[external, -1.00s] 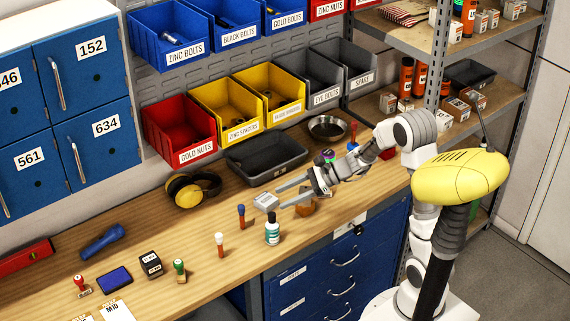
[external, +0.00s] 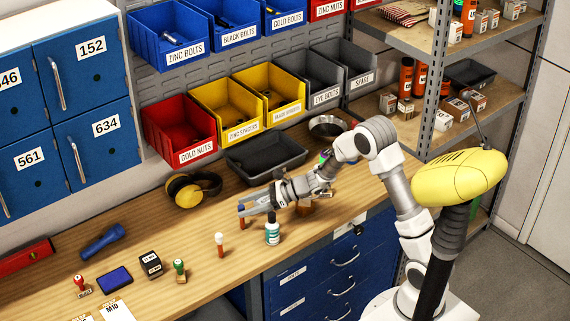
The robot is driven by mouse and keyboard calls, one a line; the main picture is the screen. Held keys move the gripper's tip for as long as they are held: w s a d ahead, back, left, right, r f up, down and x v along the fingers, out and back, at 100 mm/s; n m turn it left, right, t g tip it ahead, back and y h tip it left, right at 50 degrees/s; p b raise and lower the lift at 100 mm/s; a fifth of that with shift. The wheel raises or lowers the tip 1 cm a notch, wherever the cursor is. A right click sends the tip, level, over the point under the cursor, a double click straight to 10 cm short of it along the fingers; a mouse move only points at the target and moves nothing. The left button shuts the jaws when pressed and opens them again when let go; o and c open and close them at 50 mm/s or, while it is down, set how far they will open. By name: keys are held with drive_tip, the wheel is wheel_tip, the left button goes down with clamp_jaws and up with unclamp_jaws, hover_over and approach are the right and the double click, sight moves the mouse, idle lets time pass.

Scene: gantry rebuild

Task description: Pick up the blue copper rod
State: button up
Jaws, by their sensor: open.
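The blue copper rod (external: 242,223) stands upright on the wooden bench, with a blue top and a copper-coloured lower part. My gripper (external: 241,207) is open and low over the bench, pointing left. Its fingertips are at the blue top of the rod, which shows between them from this view. I cannot tell whether either finger touches the rod.
A white-topped copper rod (external: 220,245) stands to the front left. A bottle with a teal label (external: 272,232) stands close under my gripper. Yellow ear defenders (external: 190,190) and a dark tray (external: 262,158) lie behind. Stamps (external: 180,270) are further left.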

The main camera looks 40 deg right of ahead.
sight(239, 210)
drive_tip(key=shift+x, duration=2.7)
drive_tip(key=shift+s+f, duration=0.1)
drive_tip(key=shift+s, duration=0.15)
clamp_jaws()
